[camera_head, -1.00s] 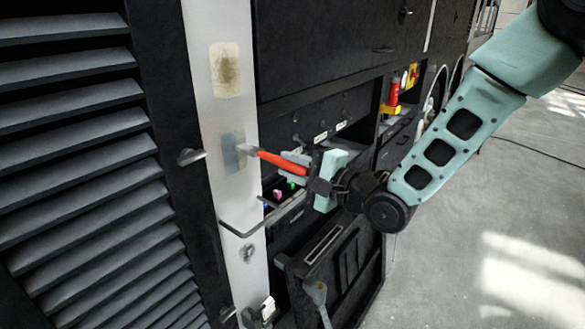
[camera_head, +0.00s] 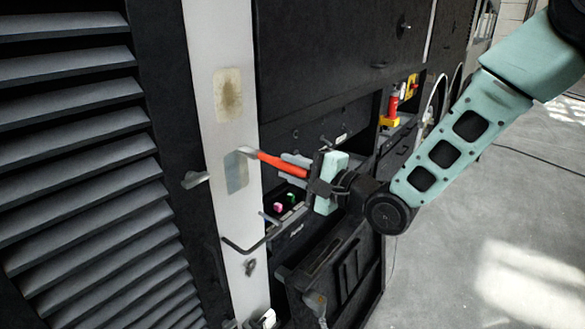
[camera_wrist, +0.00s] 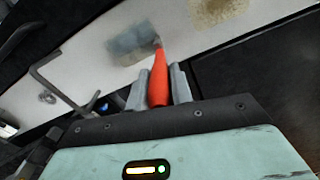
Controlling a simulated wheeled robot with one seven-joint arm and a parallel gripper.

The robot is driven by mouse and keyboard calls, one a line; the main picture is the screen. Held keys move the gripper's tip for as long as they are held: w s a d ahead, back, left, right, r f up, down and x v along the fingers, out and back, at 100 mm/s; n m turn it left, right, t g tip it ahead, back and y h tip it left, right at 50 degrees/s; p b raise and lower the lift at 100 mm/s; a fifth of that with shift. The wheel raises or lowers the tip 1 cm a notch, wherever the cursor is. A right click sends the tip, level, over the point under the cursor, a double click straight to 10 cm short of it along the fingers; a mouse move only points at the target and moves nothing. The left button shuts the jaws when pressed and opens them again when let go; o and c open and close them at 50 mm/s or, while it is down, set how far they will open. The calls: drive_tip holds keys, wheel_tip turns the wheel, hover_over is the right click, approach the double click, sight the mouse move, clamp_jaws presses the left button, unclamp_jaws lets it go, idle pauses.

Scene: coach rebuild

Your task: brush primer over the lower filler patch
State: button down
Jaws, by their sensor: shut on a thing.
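The lower filler patch (camera_head: 236,173) is a grey rectangle on the pale upright panel; it also shows in the wrist view (camera_wrist: 130,46). It looks grey over nearly all its area, with slightly uneven tone. A brush with a red-orange handle (camera_head: 281,164) is held in my gripper (camera_head: 303,168), its handle between the two grey fingers in the wrist view (camera_wrist: 159,88). The brush's pale tip (camera_head: 248,152) is at the patch's upper right edge in the head view. Whether the bristles touch the surface I cannot tell.
An upper beige patch (camera_head: 228,95) with a brown stain is above on the same pale panel (camera_head: 205,60). A lever handle (camera_head: 196,179) and a bent dark rod (camera_head: 245,248) stick out nearby. Dark louvres (camera_head: 80,150) stand left; an open compartment with small coloured items lies right.

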wheel_tip(320, 180, down, 11)
drive_tip(key=b, duration=0.7)
drive_tip(key=shift+b, duration=0.35)
drive_tip(key=shift+r, duration=0.1)
drive_tip(key=shift+v, duration=3)
drive_tip(key=shift+d, duration=0.1)
drive_tip(key=v, duration=0.2)
drive_tip(key=shift+s+d+p, duration=0.3)
drive_tip(key=shift+p, duration=0.1)
